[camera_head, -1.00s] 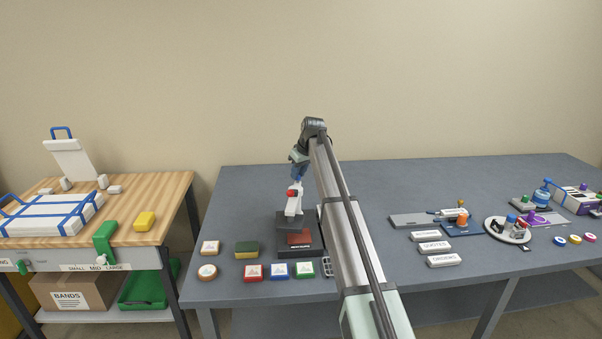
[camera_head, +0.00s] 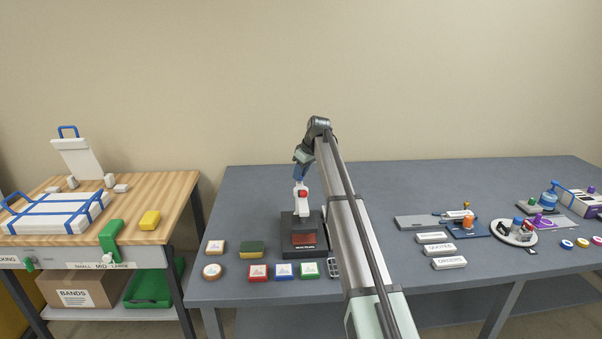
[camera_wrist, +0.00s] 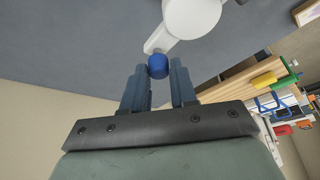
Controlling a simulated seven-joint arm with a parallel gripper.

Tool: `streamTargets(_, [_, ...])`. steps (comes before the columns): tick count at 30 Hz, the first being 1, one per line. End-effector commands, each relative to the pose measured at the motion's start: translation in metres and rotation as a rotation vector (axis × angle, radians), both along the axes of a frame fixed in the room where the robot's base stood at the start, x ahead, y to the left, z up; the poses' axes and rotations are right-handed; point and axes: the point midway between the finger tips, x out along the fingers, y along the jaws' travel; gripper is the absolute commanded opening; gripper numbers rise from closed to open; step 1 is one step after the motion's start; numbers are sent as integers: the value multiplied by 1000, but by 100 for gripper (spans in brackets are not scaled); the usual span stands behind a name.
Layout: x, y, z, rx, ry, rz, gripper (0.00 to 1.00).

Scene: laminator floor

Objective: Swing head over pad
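The device on the grey table has a dark base (camera_head: 290,253), a reddish-brown pad (camera_head: 304,239) and a white swing head (camera_head: 300,204) with a red spot on its front. In the head view the white head stands behind the pad, roughly in line with it; the exact overlap is unclear. My gripper (camera_head: 300,172) is at the top of the head. In the wrist view my gripper (camera_wrist: 159,75) has its two blue-grey fingers on either side of a blue knob (camera_wrist: 158,67), apparently closed on it. The knob joins a white arm and a round white part.
Several small stamp-like blocks (camera_head: 258,272) lie in front and to the left of the device. Labelled white blocks (camera_head: 449,262) and a round tray (camera_head: 508,238) lie to the right of my arm. A wooden bench (camera_head: 180,190) stands at the left. The table behind the device is clear.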

Motion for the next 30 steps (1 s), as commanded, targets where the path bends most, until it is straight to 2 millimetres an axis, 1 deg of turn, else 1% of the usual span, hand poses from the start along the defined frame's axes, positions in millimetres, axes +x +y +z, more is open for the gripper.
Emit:
streamTargets(1, [0,0,0,0,0,0,32])
streamTargets(6, [0,0,0,0,0,-1,48])
streamTargets(13, [0,0,0,0,0,-1,48])
streamTargets(17, [-1,-2,6,0,-2,-2,48])
streamTargets(23, [-9,-10,32,0,-1,-3,48])
streamTargets(30, [-22,-23,77,0,-3,-2,48])
